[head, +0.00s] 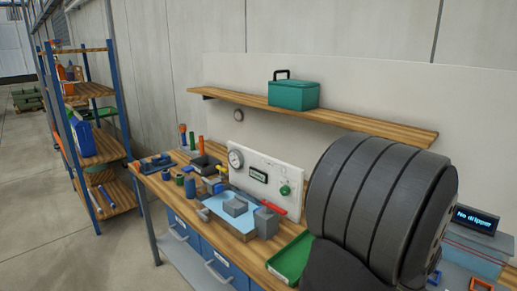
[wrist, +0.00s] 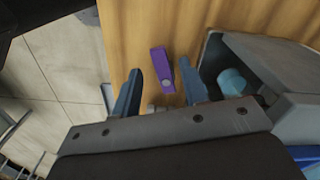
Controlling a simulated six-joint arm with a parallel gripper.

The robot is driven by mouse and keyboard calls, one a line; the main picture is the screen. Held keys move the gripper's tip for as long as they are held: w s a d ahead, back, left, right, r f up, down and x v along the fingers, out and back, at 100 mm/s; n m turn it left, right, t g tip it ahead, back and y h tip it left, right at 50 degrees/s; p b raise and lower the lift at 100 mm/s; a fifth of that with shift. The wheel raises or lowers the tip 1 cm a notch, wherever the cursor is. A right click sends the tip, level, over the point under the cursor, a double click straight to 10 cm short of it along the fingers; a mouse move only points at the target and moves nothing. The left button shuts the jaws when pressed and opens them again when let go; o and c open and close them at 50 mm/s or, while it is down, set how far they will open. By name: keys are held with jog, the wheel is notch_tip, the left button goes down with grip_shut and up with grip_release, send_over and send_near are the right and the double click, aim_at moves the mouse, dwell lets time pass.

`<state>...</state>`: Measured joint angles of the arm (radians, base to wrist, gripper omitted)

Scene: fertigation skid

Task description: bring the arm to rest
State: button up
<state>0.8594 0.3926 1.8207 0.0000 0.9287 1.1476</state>
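My gripper (wrist: 159,68) shows in the wrist view with its two blue-grey fingers apart. A small purple piece with a round grey spot (wrist: 162,66) appears in the gap between the fingertips, over the wooden top (wrist: 212,14). The fingers are not closed on it, and I cannot tell how far below them it lies. In the head view my gripper is not visible. A large dark ribbed part of my own arm fills the right side there and hides part of the bench (head: 231,247).
A grey open box (wrist: 270,65) with a light blue round thing (wrist: 233,82) stands right of the fingers. On the bench are a gauge panel (head: 272,168), a green tray (head: 291,260) and a display reading "No dipper" (head: 477,219). A wall shelf (head: 350,121) holds a green case (head: 293,95).

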notch_tip(320, 180, down, 2)
jog(key=shift+f, duration=0.1)
jog(key=shift+w+f, duration=0.1)
jog(key=shift+f, duration=0.1)
jog(key=shift+w+d+r+m, duration=0.1)
jog(key=shift+w+d+m, duration=0.05)
jog(key=shift+m, duration=0.65)
jog(key=shift+w+d+m, duration=0.1)
jog(key=shift+w+m, duration=0.05)
jog(key=shift+m, duration=0.65)
